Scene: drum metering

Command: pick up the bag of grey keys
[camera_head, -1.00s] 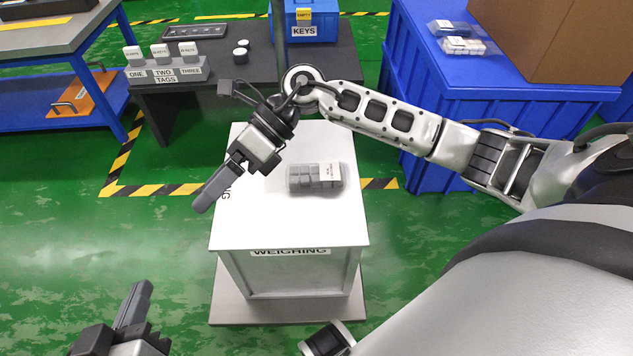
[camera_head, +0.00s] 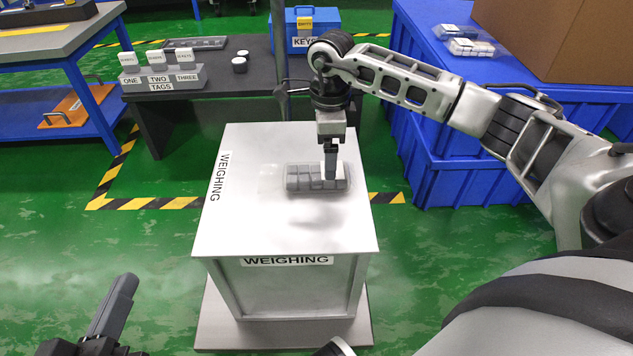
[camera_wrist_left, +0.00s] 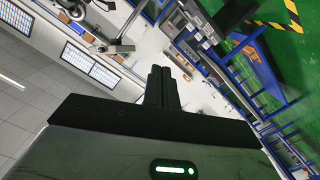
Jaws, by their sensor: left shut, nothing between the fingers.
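The clear bag of grey keys (camera_head: 301,178) lies on the white top of the weighing stand (camera_head: 290,235) in the head view. My right gripper (camera_head: 331,172) points down at the bag's right end, in front of its white label. One finger hides the other, so I cannot tell its opening, nor whether it touches the bag. My left gripper (camera_head: 125,290) is at the bottom left of the head view, away from the stand. Its fingers are shut and empty in the left wrist view (camera_wrist_left: 162,88).
Behind stand a dark table with a tags holder (camera_head: 160,80), two small white-topped pieces and a blue KEYS box (camera_head: 312,42). Blue crates (camera_head: 460,120) with bags and a cardboard box are at the right.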

